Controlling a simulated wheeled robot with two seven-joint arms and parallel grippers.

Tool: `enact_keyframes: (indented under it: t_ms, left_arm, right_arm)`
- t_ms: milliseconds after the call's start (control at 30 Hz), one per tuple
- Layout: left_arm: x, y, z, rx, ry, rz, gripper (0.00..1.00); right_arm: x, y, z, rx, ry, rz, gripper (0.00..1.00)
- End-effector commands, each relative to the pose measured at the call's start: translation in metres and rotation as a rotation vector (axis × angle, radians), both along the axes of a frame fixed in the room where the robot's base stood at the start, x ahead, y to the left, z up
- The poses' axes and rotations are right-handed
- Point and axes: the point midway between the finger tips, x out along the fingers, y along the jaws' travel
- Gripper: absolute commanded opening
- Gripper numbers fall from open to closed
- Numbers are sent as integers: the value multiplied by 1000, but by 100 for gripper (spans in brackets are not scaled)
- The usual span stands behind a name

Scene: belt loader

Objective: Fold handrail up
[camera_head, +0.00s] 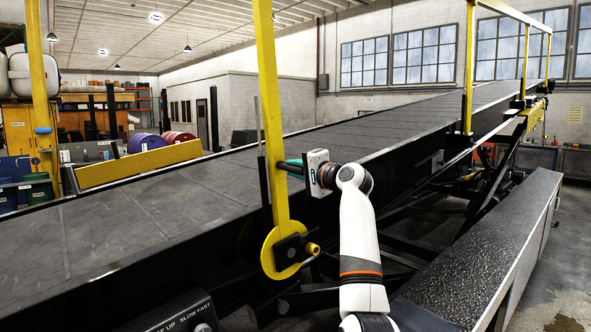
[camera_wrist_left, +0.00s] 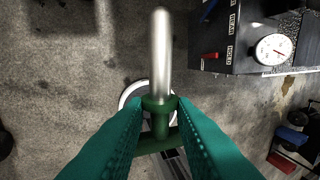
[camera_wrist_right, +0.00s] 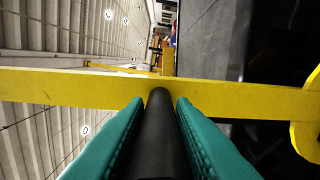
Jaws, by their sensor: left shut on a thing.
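The near yellow handrail post (camera_head: 270,110) stands upright beside the belt, on a round yellow pivot plate (camera_head: 282,262) with a yellow knob (camera_head: 313,248). My right gripper (camera_head: 290,166) is at the post's mid-height. In the right wrist view, its teal fingers (camera_wrist_right: 160,104) lie closely on both sides of a black bar (camera_wrist_right: 160,130) that reaches the yellow rail (camera_wrist_right: 70,87). My left gripper (camera_wrist_left: 160,110) shows only in its wrist view. It is shut on the green collar of a lever (camera_wrist_left: 159,118) with a silver rod (camera_wrist_left: 162,55).
The dark belt (camera_head: 150,215) slopes up to the right. More yellow rails (camera_head: 470,60) stand at its far end. A black textured ledge (camera_head: 480,235) runs along the right. A control panel (camera_head: 185,312) is at the bottom. A gauge (camera_wrist_left: 273,49) and red lever (camera_wrist_left: 209,56) sit near my left gripper.

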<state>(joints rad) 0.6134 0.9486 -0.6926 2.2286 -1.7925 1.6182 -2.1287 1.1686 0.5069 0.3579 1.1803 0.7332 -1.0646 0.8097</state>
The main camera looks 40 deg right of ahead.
Motion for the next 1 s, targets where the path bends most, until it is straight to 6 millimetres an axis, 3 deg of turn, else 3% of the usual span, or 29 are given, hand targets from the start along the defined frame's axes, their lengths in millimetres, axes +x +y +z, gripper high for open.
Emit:
enact_keyframes:
  t_ms: [33, 133, 500, 1000]
  left_arm:
    - [0, 0, 0, -1, 0, 0, 0]
    - [0, 0, 0, -1, 0, 0, 0]
    - [0, 0, -5, -1, 0, 0, 0]
    - [0, 0, -50, 0, -1, 0, 0]
  right_arm:
    - [2, 3, -6, 4, 12, 8, 30]
    - [2, 2, -5, 2, 9, 6, 43]
    - [-6, -1, -4, -1, 3, -1, 43]
    - [-101, -3, -5, -3, 4, 0, 43]
